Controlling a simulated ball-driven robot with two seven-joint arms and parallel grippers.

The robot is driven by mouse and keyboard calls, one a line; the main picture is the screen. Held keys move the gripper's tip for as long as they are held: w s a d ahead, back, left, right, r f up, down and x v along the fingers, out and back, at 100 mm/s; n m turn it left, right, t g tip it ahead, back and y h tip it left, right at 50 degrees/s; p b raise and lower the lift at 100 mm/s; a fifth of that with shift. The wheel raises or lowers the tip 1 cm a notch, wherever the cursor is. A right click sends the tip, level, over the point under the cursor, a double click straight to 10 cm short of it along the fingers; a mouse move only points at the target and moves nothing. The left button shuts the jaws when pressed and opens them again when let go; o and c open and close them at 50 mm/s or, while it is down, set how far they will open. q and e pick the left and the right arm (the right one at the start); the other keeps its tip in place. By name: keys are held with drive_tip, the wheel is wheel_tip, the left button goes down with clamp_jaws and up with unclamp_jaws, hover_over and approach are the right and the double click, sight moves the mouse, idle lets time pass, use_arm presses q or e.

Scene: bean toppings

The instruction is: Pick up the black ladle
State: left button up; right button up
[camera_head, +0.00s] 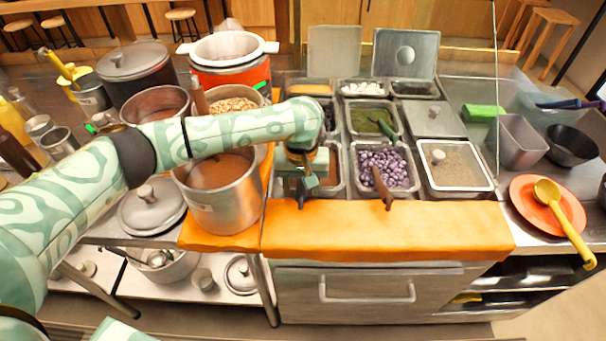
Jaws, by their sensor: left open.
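My left gripper (300,187) points down at the front of the topping counter, over the brown-filled container (333,165), and is open. A dark upright piece shows at its fingertips; I cannot tell whether it is a utensil handle or part of the gripper. I cannot clearly make out a black ladle. A dark brown-handled utensil (381,187) rests in the container of purple beans (398,160), its handle over the front edge, right of the gripper. My left arm hides part of the pots and containers behind it. My right gripper is not in view.
A steel pot of brown liquid (222,205) stands close left of the gripper. A lidded container (455,168) is right of the beans. A yellow ladle (560,215) lies on an orange plate (522,196) at far right. The orange front ledge (400,228) is largely clear.

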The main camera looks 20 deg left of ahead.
use_arm(q)
drive_tip(key=shift+r, duration=0.15)
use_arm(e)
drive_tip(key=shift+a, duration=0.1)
use_arm(q)
drive_tip(key=c, duration=0.3)
clamp_jaws()
drive_tip(key=shift+r, duration=0.1)
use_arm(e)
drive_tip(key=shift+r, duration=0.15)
